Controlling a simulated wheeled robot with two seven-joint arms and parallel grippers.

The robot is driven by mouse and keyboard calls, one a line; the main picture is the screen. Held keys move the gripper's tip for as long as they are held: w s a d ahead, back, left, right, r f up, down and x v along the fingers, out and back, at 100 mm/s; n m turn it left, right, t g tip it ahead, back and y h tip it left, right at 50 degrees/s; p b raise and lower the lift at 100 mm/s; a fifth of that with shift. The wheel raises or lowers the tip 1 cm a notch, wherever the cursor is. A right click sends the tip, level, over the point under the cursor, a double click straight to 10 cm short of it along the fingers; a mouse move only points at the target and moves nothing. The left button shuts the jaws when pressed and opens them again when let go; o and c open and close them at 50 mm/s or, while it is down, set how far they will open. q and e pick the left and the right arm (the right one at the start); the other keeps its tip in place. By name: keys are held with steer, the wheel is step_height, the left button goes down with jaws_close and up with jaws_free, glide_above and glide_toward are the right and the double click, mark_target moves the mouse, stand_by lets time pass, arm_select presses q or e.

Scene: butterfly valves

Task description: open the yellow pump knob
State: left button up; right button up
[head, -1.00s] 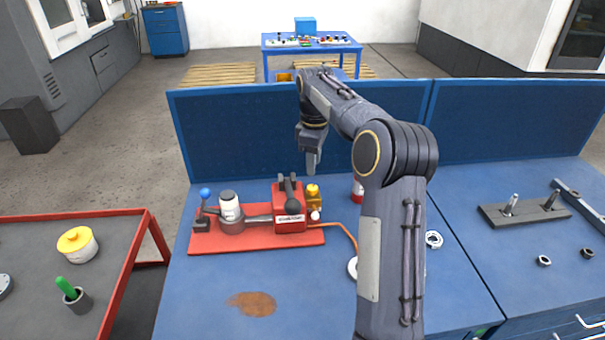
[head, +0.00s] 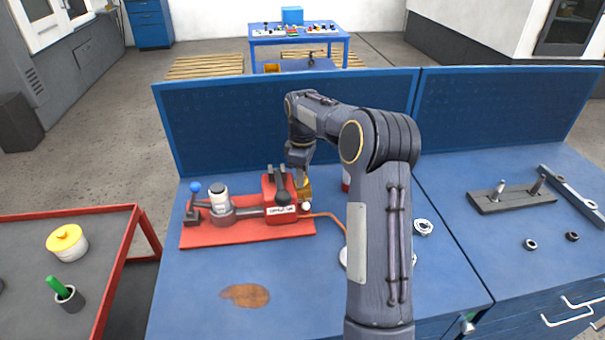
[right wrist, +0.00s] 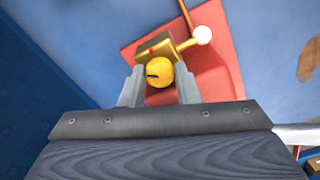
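The yellow pump knob (right wrist: 158,73) is round with a dark slot and sits by a brass-coloured block (right wrist: 152,50) on the red pump base. In the head view the yellow part (head: 305,190) shows at the right side of the red pump (head: 280,207), partly hidden by my gripper. My right gripper (right wrist: 158,82) points down over the knob, with one finger on each side of it. The right finger looks very close to the knob, and a small gap shows at the left finger. It is open. My left gripper is not in view.
A white ball-ended part (right wrist: 202,35) sticks out beside the knob. An orange hose (head: 335,220) runs from the pump. A blue panel (head: 285,120) stands behind the bench (head: 215,310). Metal rings and a dark block (head: 505,197) lie to the right.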

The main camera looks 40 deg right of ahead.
steer(key=c, duration=0.5)
steer(key=shift+o, duration=0.2)
steer(key=shift+r+n, duration=0.1)
steer(key=shift+n, duration=0.3)
steer(key=n+p, duration=0.1)
steer(key=n, duration=0.1)
steer(key=shift+n+p, duration=0.3)
steer(key=shift+p, duration=0.05)
steer(key=shift+w+n+p, duration=0.1)
steer(key=shift+n+p, duration=0.5)
steer(key=shift+n, duration=1.3)
steer(key=o, duration=0.7)
